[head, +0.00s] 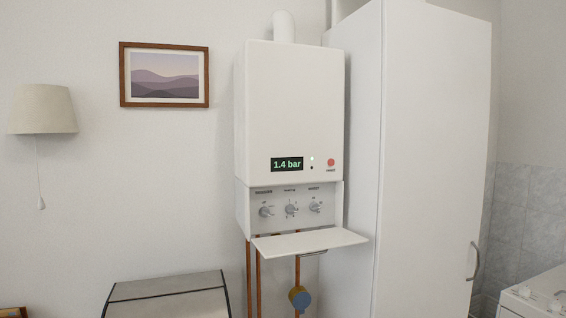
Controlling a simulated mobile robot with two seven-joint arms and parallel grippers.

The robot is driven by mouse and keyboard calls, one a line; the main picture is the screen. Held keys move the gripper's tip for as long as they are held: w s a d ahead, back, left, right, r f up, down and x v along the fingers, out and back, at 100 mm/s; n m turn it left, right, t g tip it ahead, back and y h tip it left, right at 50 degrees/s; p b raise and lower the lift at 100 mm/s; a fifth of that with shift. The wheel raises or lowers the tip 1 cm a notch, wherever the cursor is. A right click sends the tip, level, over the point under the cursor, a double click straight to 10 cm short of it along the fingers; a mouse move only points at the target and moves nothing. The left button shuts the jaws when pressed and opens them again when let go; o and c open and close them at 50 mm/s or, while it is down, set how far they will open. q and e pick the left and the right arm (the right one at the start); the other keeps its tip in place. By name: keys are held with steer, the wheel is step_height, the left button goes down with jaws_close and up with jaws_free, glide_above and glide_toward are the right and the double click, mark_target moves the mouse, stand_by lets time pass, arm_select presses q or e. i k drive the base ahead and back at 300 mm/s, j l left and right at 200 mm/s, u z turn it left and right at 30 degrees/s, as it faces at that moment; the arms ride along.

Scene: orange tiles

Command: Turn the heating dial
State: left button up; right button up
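The heating dial (290,209) is the middle one of three small grey dials on the panel of a white wall boiler (289,110). One dial (266,211) is to its left and another (315,207) to its right. The label above the middle dial seems to read "heating". The boiler's white front flap (311,242) is folded down below the panel, leaving the dials uncovered. The display (287,164) shows 1.4 bar, with a red button (331,162) to its right. Neither of my grippers is in view.
A tall white cabinet (430,150) stands right of the boiler. Copper pipes (252,280) and a blue-and-brass fitting (300,298) hang below it. A grey-topped box-like piece (167,287) stands at lower left. A wall lamp (43,109) and a framed picture (164,75) are on the wall.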

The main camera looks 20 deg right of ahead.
mark_target(290, 210)
steer(key=i+j, duration=0.15)
steer(key=j, duration=0.2)
steer(key=i+j, duration=0.15)
steer(key=j, duration=0.15)
steer(key=i+j, duration=0.1)
steer(key=j, duration=0.25)
steer(key=i+j, duration=0.15)
steer(key=j, duration=0.2)
steer(key=i+j, duration=0.15)
steer(key=j, duration=0.2)
steer(key=i+j+z, duration=0.1)
steer(key=j, duration=0.2)
